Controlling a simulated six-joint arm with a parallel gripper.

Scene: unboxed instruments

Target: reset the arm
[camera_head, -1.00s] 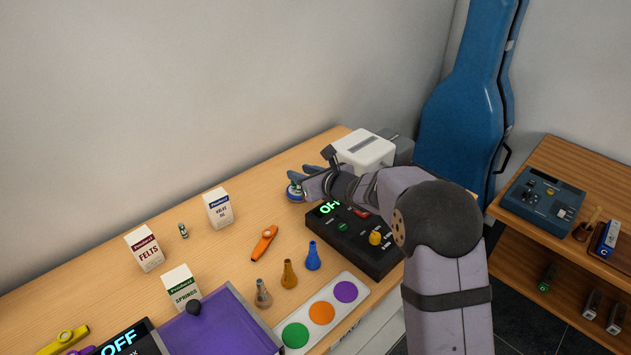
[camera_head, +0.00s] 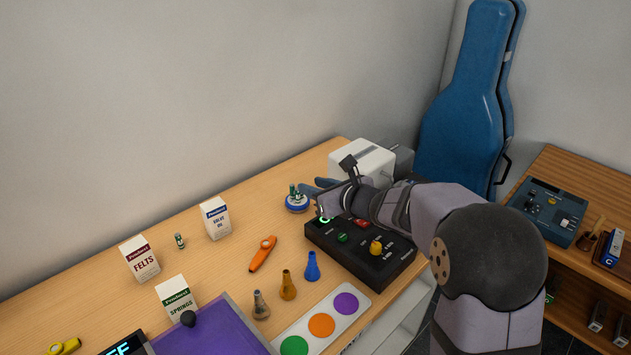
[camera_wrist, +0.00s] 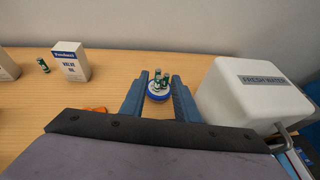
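My gripper (camera_head: 322,186) is in the air by the white tank at the back right of the table. In the wrist view its two blue fingers (camera_wrist: 160,80) are apart, with nothing held between them. A round blue-and-white dish (camera_head: 297,207) with several small green cylinders (camera_head: 293,190) stands on the table left of the gripper. In the wrist view the dish (camera_wrist: 159,95) shows beyond and between the fingers, apart from them. My forearm partly covers the black control box (camera_head: 375,262).
A white tank (camera_head: 350,157) labelled FRESH WATER stands close to my gripper. Small cartons (camera_head: 215,218), an orange kazoo (camera_head: 262,254) and several nozzles (camera_head: 312,266) stand or lie on the table. A blue instrument case (camera_head: 465,130) leans at the wall.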

